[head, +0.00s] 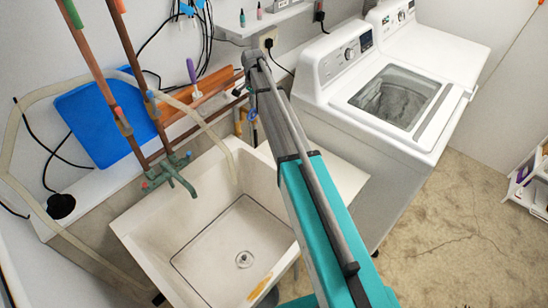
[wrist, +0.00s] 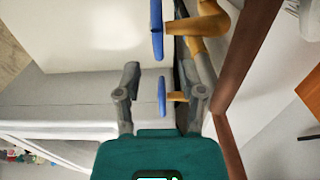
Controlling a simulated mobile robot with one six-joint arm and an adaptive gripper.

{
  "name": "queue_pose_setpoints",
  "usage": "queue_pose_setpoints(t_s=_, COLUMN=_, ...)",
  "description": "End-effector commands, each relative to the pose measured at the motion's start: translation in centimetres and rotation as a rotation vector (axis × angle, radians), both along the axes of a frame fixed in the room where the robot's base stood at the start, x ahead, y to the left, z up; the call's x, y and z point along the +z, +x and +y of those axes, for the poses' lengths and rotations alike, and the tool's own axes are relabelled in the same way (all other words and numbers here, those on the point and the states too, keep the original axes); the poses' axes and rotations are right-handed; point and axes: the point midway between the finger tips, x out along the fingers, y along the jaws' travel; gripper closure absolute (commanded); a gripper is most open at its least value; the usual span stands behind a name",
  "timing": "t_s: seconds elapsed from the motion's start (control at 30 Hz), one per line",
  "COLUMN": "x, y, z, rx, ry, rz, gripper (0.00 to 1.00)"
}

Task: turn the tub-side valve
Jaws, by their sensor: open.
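Two valves with blue handles and brass-yellow bodies show in the wrist view. One blue handle (wrist: 157,30) is at the top centre, beyond my fingertips. The other blue handle (wrist: 162,97) appears between the two fingers, with a visible gap on each side. I cannot tell from these views which one is the tub-side valve. My gripper (wrist: 161,72) is open and holds nothing. In the head view a small blue handle (head: 251,112) shows beside my arm's far end, behind the tub (head: 128,222); my fingers are hard to make out there.
A reddish-brown pipe (wrist: 252,55) runs close to my right finger in the wrist view. In the head view, the washing machine (head: 345,110) stands right of the tub. The green faucet (head: 172,172) and copper pipes (head: 135,70) are to the left. A shelf (head: 265,22) hangs above.

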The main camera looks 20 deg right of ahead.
Motion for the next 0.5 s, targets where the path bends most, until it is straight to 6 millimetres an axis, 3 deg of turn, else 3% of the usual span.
queue_pose_setpoints(t_s=0.5, x=4.7, y=0.0, z=0.0, rx=0.0, ry=0.0, rz=0.0, gripper=0.49)
